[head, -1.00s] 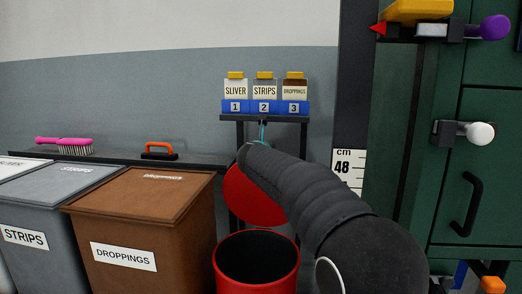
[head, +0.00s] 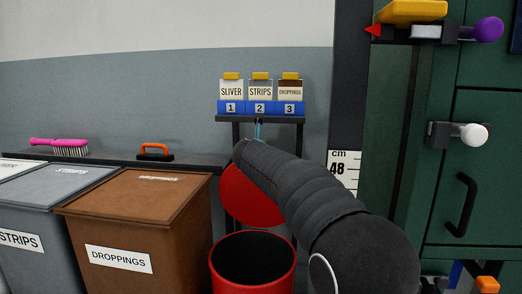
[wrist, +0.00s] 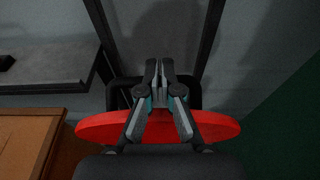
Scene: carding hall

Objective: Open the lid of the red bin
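The red bin (head: 252,284) stands on the floor at the lower middle of the head view, its dark round mouth uncovered. Its red round lid (head: 245,196) stands raised, tilted up behind the mouth, partly hidden by my arm. In the wrist view the lid (wrist: 215,127) shows as a flattened red shape behind and beside my fingers. My gripper (wrist: 159,64) has its two fingertips close together, with only a narrow gap and nothing clear between them. In the head view my arm hides most of it; a teal bit shows above the lid. Contact with the lid cannot be told.
A brown droppings bin (head: 137,225) and a grey strips bin (head: 38,205) stand left, lids closed. A dark ledge (head: 200,161) behind holds a pink brush (head: 66,148) and an orange-handled tool (head: 155,150). A jar stand (head: 258,118) is behind my arm; a green cabinet (head: 490,150) is right.

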